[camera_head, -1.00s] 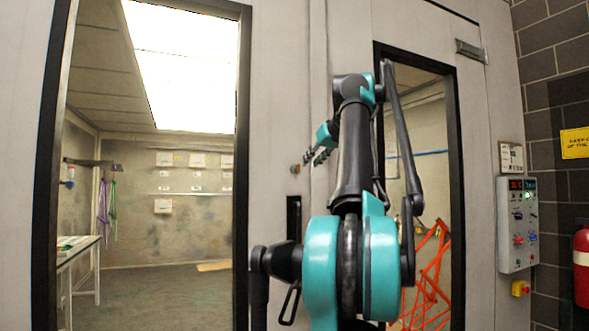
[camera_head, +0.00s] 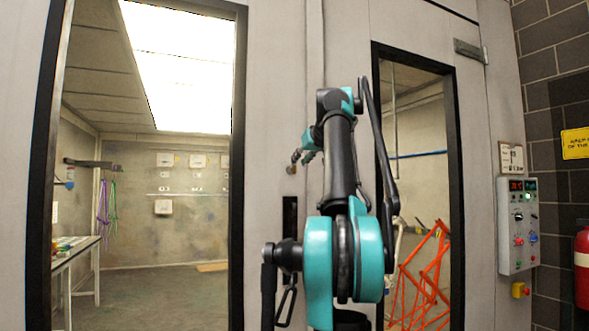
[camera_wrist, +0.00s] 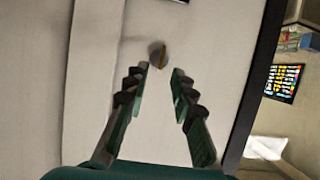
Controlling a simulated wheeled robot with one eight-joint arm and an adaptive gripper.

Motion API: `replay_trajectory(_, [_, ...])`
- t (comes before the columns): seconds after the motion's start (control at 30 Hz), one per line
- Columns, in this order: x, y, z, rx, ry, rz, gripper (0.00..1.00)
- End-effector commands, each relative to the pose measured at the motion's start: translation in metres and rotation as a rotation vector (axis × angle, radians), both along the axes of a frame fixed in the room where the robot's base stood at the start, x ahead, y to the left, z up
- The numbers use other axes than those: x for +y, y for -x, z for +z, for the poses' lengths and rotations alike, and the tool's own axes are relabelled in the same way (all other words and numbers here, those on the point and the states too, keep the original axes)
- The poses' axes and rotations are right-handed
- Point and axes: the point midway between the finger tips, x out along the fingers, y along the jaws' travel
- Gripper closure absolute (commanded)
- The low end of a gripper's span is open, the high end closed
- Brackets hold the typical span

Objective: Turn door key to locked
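The door key (camera_wrist: 158,55) is a small brass-coloured piece in a round lock on the pale door panel, seen just beyond my fingertips in the wrist view. In the head view the lock (camera_head: 292,168) is a small dark knob on the door, left of my arm. My gripper (camera_wrist: 160,72) is open and empty, its two fingers pointing at the key with the key about midway between the tips. The fingers appear apart from the key. In the head view my gripper (camera_head: 304,157) is close to the lock and partly hidden by my arm.
A black door handle (camera_head: 290,225) is below the lock. A black-framed window (camera_head: 240,120) is at the left and another (camera_head: 456,180) at the right. A control box (camera_head: 518,225) and a red extinguisher (camera_head: 582,265) are at the far right.

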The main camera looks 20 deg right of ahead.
Motion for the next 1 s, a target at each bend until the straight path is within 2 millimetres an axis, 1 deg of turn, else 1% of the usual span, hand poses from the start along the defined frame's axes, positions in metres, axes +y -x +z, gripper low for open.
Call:
replay_trajectory(0.03, [0.001, -0.010, -0.004, 0.000, 0.000, 0.001, 0.75])
replay_trajectory(0.1, [0.001, -0.021, -0.009, 0.000, 0.000, 0.002, 0.75])
replay_trajectory(0.3, [0.001, -0.045, -0.019, 0.000, 0.000, 0.000, 0.75])
replay_trajectory(0.5, [0.002, -0.054, -0.022, 0.000, 0.000, 0.000, 0.75])
replay_trajectory(0.73, [0.002, -0.054, -0.023, 0.000, 0.000, 0.000, 0.75])
replay_trajectory(0.77, [0.002, -0.054, -0.023, 0.000, 0.000, 0.000, 0.76])
replay_trajectory(0.93, [0.001, -0.054, -0.023, 0.000, 0.000, 0.000, 0.97])
replay_trajectory(0.97, [0.001, -0.054, -0.023, 0.000, 0.000, 0.000, 1.00])
replay_trajectory(1.0, [0.001, -0.054, -0.023, 0.000, 0.000, 0.000, 1.00])
